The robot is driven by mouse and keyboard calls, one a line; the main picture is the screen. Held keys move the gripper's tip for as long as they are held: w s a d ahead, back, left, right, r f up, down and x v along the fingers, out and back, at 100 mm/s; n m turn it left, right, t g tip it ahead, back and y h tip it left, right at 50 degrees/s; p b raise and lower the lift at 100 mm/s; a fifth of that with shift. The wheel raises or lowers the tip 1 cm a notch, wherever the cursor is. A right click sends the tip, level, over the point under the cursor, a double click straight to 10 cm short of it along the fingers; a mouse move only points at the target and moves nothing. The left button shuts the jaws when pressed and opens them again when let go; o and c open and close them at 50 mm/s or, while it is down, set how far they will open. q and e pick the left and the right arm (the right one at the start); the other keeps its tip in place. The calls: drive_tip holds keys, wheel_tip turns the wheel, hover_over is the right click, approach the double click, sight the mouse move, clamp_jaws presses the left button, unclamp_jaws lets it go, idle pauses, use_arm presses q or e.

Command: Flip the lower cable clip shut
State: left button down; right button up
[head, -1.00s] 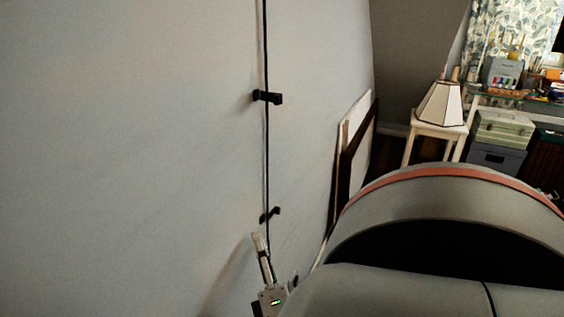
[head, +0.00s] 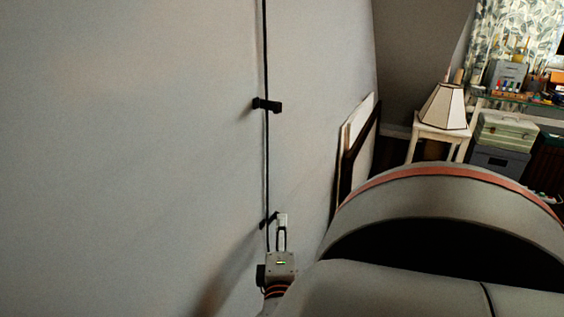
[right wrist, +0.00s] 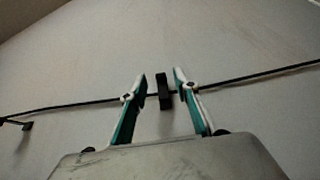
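A thin black cable (head: 266,165) runs straight down the pale wall. The lower cable clip (head: 265,222) is a small black piece on it, partly hidden by my right gripper (head: 282,218), which points up beside it. In the right wrist view, a black clip (right wrist: 163,92) stands across the cable (right wrist: 230,80) between the two spread fingertips of the right gripper (right wrist: 160,92), with a gap on each side. I cannot tell how far its flap stands open. The upper clip (head: 267,104) sticks out from the wall higher up. My left gripper is out of view.
Another clip (right wrist: 20,124) shows at the left of the right wrist view. Framed panels (head: 357,145) lean against the wall to the right. A lamp (head: 444,107) on a white stool stands farther back. The wall left of the cable is bare.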

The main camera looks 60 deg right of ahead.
drive_tip(key=shift+x, duration=1.5)
clamp_jaws()
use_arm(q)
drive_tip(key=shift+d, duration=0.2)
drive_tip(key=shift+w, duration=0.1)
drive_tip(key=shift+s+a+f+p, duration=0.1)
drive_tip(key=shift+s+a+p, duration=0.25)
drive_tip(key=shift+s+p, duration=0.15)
use_arm(e)
drive_tip(key=shift+w+d+r+n+t+y, duration=0.1)
drive_tip(key=shift+w+d+n+t+y, duration=0.05)
drive_tip(key=shift+n+t+y, duration=0.6)
drive_tip(key=shift+w+d+n+t+y, duration=0.2)
drive_tip(key=shift+n+t+y, duration=0.35)
drive_tip(key=shift+t, duration=0.45)
drive_tip(key=shift+w+d+r+n+t+y, duration=0.15)
drive_tip(key=shift+n+t+y, duration=0.35)
drive_tip(key=shift+n+t, duration=0.3)
drive_tip(key=shift+f, duration=0.1)
